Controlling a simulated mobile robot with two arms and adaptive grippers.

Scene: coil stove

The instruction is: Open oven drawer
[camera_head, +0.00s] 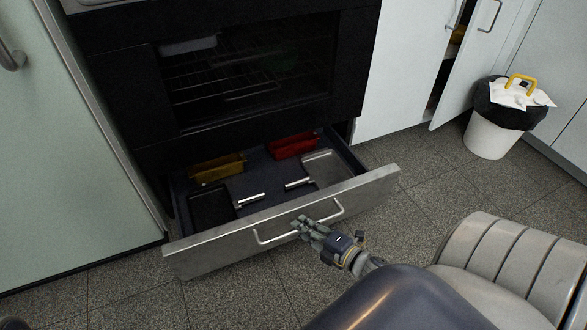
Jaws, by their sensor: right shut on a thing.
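The oven drawer (210,256) is pulled out below the black oven (240,75). Its metal front has a bar handle (272,240). My right gripper (305,227) is shut on the handle near its middle, and its fingers cover part of the bar. Inside the drawer lie a yellow loaf tin (215,168), a red loaf tin (293,145), a dark pan (211,204) and a grey pan (325,169). My left gripper is not in view.
A white cabinet (402,70) stands right of the oven, with one door (468,60) ajar. A white bin (490,137) with a black liner stands at the right. A pale green fridge-like door (65,160) is close on the left. Tiled floor (235,300) is clear before the drawer.

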